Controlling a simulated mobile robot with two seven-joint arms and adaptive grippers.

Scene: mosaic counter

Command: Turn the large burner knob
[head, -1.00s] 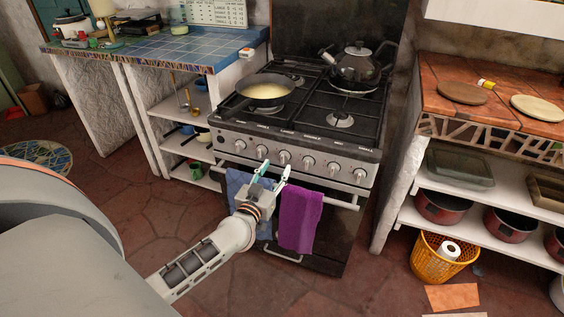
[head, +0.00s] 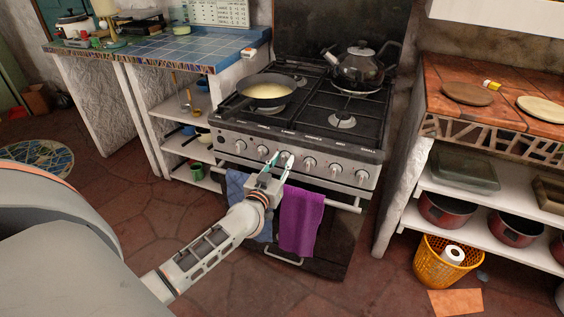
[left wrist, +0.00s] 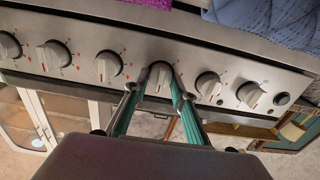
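The stove's front panel (head: 325,165) carries a row of several silver knobs. My left gripper (head: 279,157) is at this panel, its teal fingers spread around the third knob from the left (left wrist: 160,80). In the left wrist view, which looks upside down, the left gripper's fingertips (left wrist: 162,70) lie on either side of that knob. I cannot tell whether they touch it. Small labels sit above the knobs, too blurred to read surely, so I cannot confirm which is the large burner knob. My right gripper is not in view.
A pan of yellow food (head: 265,90) and a dark kettle (head: 357,68) stand on the hob. A blue towel (head: 236,190) and a purple towel (head: 300,220) hang on the oven handle below my gripper. Neighbouring knobs (left wrist: 208,86) are close on both sides.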

